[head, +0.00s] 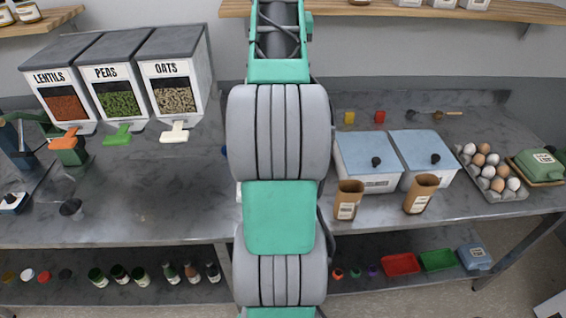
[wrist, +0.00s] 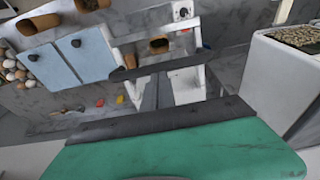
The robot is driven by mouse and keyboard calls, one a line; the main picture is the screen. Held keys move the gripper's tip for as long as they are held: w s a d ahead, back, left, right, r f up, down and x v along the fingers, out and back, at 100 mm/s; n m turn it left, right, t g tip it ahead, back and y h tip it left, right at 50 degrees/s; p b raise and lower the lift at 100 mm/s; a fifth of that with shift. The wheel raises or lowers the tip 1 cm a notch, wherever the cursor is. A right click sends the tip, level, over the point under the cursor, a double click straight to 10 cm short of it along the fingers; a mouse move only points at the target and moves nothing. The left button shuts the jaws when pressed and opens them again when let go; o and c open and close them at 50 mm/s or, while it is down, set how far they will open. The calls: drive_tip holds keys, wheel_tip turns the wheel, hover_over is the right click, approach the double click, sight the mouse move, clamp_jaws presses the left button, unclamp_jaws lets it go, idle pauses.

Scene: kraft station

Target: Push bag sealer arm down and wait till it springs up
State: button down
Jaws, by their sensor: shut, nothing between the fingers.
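The bag sealer (wrist: 188,88) appears in the wrist view as a white frame, partly covered by my gripper. A dark bar (wrist: 185,65) crosses it and looks like its arm; I cannot tell whether this arm is raised or lowered. A brown paper bag (wrist: 158,45) stands at the frame, its open mouth showing. My gripper (wrist: 155,82) is shut and empty, its fingertips over or at the dark bar. Whether they touch it is unclear. In the head view my own arm hides the gripper and nearly all of the sealer.
Two blue-lidded white boxes (head: 368,148) stand right of my arm, with paper bags (head: 346,205) before them. An egg tray (head: 491,175) is farther right. Lentil, pea and oat dispensers (head: 176,62) stand at left. The counter (head: 160,205) between dispensers and arm is mostly clear.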

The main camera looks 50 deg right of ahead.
wheel_tip(320, 180, up, 5)
drive_tip(key=p, duration=0.3)
drive_tip(key=shift+f, duration=0.1)
wheel_tip(320, 180, up, 5)
drive_tip(key=shift+a+r, duration=0.1)
drive_tip(key=shift+r, duration=0.05)
drive_tip(key=shift+a, duration=0.1)
